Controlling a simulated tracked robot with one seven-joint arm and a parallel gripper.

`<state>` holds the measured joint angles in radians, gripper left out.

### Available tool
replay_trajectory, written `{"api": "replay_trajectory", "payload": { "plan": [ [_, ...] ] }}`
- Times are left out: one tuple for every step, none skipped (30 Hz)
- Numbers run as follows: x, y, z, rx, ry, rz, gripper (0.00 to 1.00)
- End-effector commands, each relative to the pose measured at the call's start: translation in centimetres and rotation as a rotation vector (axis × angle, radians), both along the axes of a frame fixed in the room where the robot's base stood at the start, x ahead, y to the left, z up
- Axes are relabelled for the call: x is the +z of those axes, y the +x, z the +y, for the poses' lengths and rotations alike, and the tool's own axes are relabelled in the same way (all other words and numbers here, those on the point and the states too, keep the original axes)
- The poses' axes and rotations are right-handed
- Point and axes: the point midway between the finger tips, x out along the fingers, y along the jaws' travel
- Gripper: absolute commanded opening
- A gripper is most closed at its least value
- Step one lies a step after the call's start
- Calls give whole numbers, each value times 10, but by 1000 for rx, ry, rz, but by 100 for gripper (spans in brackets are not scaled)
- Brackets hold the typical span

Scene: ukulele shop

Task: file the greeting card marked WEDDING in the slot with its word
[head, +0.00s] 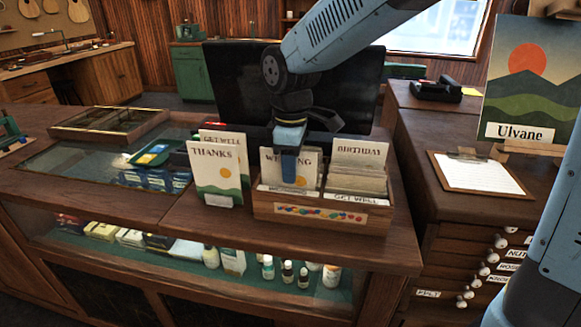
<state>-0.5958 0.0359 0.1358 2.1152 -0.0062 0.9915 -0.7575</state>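The WEDDING card (270,168), pale with a yellow sun, is upright at the left half of the wooden card box (266,209). The middle of its word is hidden by my gripper (289,168). My gripper points down with one blue finger in front of the card; it appears shut on it, the other finger being hidden behind. I cannot tell whether the card's lower edge is inside a slot or above it. In the right half stands a BIRTHDAY piece (359,152), with a GET WELL label (355,198) at the front. The left front label is unreadable.
A stand left of the box holds a THANKS card (216,172) with a GET WELL card (222,138) behind it. A dark monitor (235,80) stands behind. A clipboard (478,174) and an Ulvane picture (525,75) are at right.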

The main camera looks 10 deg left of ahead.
Motion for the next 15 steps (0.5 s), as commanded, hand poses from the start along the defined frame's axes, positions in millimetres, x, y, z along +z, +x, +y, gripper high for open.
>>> {"api": "replay_trajectory", "payload": {
  "plan": [
    [0,0,0,0,0,0,26],
    [0,0,0,0,0,0,29],
    [0,0,0,0,0,0,33],
    [0,0,0,0,0,0,36],
    [0,0,0,0,0,0,39],
    [0,0,0,0,0,0,39],
    [0,0,0,0,0,0,39],
    [0,0,0,1,0,0,39],
    [0,0,0,1,0,0,39],
    [0,0,0,1,0,0,39],
    [0,0,0,1,0,0,39],
    [0,0,0,1,0,0,39],
    [1,0,0,1,0,0,39],
    [2,0,1,1,1,-1,39],
    [5,0,1,1,1,-1,39]
  ]
}}
